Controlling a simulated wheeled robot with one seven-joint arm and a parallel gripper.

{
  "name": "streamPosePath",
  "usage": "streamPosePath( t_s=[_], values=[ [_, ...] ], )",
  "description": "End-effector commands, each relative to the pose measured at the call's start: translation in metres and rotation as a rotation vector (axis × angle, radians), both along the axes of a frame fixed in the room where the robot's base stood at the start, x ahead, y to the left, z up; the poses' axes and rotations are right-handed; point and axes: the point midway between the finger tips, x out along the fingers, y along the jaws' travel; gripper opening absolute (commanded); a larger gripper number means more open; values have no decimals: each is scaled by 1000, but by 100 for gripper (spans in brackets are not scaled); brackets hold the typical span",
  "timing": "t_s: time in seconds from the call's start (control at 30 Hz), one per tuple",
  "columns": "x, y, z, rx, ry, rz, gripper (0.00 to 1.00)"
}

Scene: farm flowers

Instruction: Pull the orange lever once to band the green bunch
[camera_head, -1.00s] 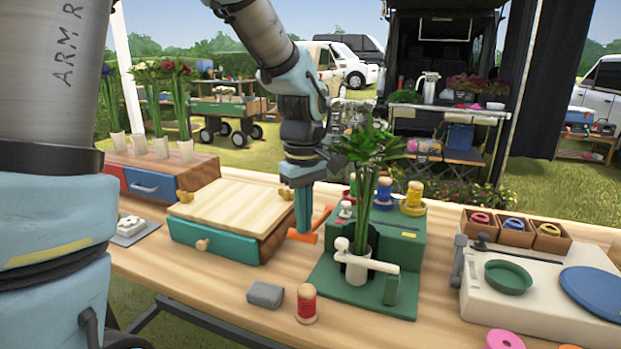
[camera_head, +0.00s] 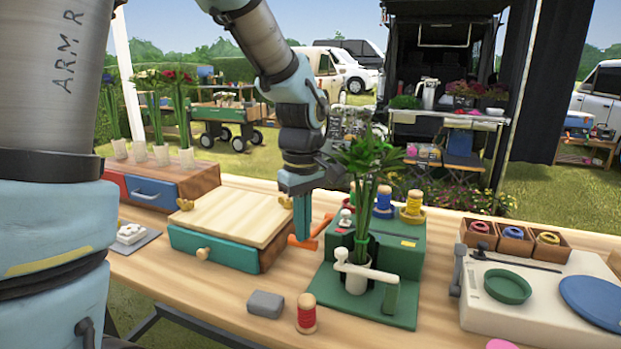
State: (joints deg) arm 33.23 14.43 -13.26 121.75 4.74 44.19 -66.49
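The green bunch (camera_head: 362,200) stands upright in a white cup (camera_head: 356,276) on the green banding machine (camera_head: 399,247). A white clamp arm (camera_head: 365,270) crosses in front of the cup. A green band shows around the stems above the clamp. The orange lever (camera_head: 312,235) sticks out at the left side of the machine. My gripper (camera_head: 302,236) points down at the lever, its fingers beside or around the lever's left end. From this angle I cannot tell the gap between the fingers or whether they grip it.
A wooden box with a teal drawer (camera_head: 212,250) stands close left of my gripper. A cream tray with a blue disc (camera_head: 595,300) is at the right.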

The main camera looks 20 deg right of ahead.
Motion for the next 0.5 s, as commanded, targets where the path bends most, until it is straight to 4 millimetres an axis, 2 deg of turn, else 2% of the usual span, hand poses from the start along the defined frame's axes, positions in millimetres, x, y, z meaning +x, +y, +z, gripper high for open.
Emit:
streamPosePath(
  t_s=[0.03, 0.5],
  values=[
    [-1, 1, 11, 3, 2, 0, 0],
    [-7, 6, 64, 1, 2, 0, 0]
  ],
)
